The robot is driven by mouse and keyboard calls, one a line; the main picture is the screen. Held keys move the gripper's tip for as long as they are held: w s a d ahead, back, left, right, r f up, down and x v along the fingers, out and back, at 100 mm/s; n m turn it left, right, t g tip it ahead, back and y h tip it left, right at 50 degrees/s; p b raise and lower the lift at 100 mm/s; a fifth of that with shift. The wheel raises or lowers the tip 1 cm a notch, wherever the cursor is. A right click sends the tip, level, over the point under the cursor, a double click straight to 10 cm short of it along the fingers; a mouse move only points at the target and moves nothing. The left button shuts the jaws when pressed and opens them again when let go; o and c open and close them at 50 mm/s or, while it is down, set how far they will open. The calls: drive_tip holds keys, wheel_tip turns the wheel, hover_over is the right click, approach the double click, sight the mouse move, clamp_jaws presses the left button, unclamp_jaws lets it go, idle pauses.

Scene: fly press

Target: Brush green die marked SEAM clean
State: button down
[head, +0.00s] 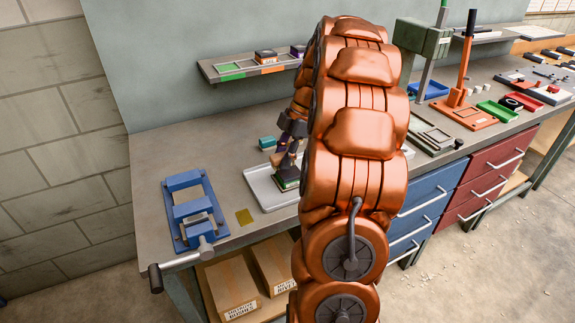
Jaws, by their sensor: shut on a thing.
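My gripper (290,138) is over the light grey tray (260,191) on the bench, partly hidden behind my copper-coloured arm. It is shut on what looks like a brush (287,163) with a tan handle, pointing down. The brush's dark lower end is at a small dark and green block (284,187) on the tray, which looks like the green die. I cannot tell whether the bristles touch it. The SEAM marking is not readable, and any dirt on the die is too small to tell.
A teal block (267,142) lies behind the tray. The wall shelf (222,75) holds blocks. A green press (424,40) and orange press (465,100) stand right. My arm hides the bench's middle.

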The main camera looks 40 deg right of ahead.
drive_tip(key=shift+w+r, duration=0.15)
drive_tip(key=shift+r, duration=0.6)
drive_tip(key=shift+a+r, duration=0.1)
drive_tip(key=shift+r, duration=2)
